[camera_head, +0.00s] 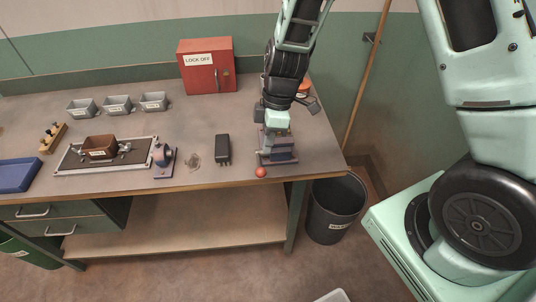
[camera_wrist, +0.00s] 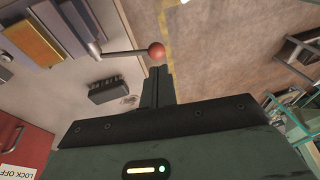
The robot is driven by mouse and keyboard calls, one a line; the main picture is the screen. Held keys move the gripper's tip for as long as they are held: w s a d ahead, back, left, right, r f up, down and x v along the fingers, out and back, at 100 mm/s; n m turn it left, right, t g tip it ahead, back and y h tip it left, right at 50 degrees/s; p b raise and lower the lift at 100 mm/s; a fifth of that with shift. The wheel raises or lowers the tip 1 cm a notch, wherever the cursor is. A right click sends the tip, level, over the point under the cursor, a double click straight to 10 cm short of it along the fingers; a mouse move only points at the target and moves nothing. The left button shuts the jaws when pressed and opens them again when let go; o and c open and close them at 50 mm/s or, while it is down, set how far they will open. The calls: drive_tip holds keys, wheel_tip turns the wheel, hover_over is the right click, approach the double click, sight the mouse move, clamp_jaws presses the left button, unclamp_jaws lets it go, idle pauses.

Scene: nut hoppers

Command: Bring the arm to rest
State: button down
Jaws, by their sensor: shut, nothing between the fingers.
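My arm reaches in from the top of the head view, over the right end of the workbench (camera_head: 225,120). My gripper (camera_head: 274,128) points down there, above a grey device (camera_head: 278,157) with a red ball knob (camera_head: 261,172) at the bench's front edge. In the wrist view my gripper (camera_wrist: 158,75) has its fingers together with nothing between them. The red knob (camera_wrist: 156,50), on a metal lever, appears just beyond the fingertips; I cannot tell whether they touch it.
A red lock-off box (camera_head: 207,66) stands at the back of the bench. Three grey bins (camera_head: 118,106), a tray with a brown hopper (camera_head: 100,147) and a blue tray (camera_head: 18,175) are further left. A dark waste bin (camera_head: 335,210) stands right of the bench.

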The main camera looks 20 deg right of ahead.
drive_tip(key=b+v, duration=0.1)
drive_tip(key=v, duration=0.5)
drive_tip(key=shift+r, duration=0.3)
drive_tip(key=s+a+m+h+b, duration=0.1)
drive_tip(key=s+a+m+b, duration=0.2)
drive_tip(key=s, duration=0.7)
drive_tip(key=s+a+m+t+h+b, duration=0.1)
drive_tip(key=s+a+m+b, duration=0.2)
drive_tip(key=s, duration=0.7)
drive_tip(key=shift+s+a+f+b, duration=0.2)
drive_tip(key=shift+s+a+b, duration=0.2)
drive_tip(key=shift+a+b, duration=0.55)
